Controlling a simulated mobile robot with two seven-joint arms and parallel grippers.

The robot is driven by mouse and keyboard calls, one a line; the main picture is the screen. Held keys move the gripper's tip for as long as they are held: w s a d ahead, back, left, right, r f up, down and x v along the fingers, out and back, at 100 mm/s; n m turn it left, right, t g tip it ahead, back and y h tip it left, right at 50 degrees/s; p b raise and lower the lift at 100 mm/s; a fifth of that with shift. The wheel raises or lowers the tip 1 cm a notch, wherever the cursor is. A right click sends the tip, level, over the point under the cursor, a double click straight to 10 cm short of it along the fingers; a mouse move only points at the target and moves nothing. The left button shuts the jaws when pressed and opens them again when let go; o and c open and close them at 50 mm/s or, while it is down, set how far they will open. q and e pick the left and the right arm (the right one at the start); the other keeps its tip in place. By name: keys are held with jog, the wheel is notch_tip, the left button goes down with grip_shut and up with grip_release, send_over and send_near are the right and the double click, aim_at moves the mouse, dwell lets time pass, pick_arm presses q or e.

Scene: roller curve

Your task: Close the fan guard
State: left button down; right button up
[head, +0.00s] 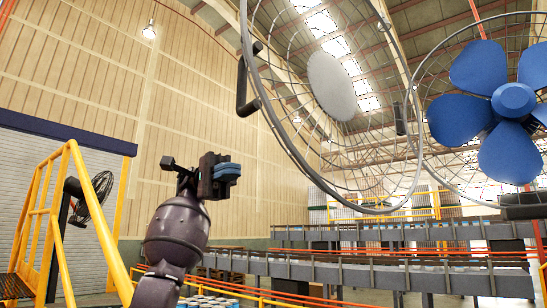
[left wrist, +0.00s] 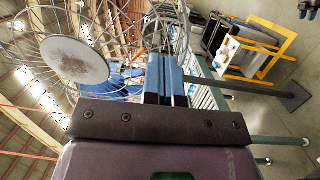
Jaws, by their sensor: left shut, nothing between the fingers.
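The round wire fan guard (head: 262,92) with a grey centre disc (head: 331,86) stands swung open to the left of the blue fan (head: 513,100) in the head view. A black handle (head: 243,86) sits on its left rim. My left gripper (head: 228,172) is below and left of the handle, apart from the guard, shut and empty. In the left wrist view its blue fingers (left wrist: 166,80) are together, with the guard's disc (left wrist: 74,60) to the left and the blue fan (left wrist: 125,80) partly hidden behind the wires. My right gripper does not show clearly in either view.
A yellow railing (head: 70,200) and a small dark fan (head: 93,198) stand at the left. Roller conveyors (head: 400,272) run low across the right. The air between my left gripper and the handle looks clear.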

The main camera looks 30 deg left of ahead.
pick_arm(q)
send_near(281, 153)
jog(key=p+x, duration=0.1)
jog(key=x, duration=0.5)
jog(key=shift+w+d+r, duration=0.15)
jog(key=shift+d, duration=0.4)
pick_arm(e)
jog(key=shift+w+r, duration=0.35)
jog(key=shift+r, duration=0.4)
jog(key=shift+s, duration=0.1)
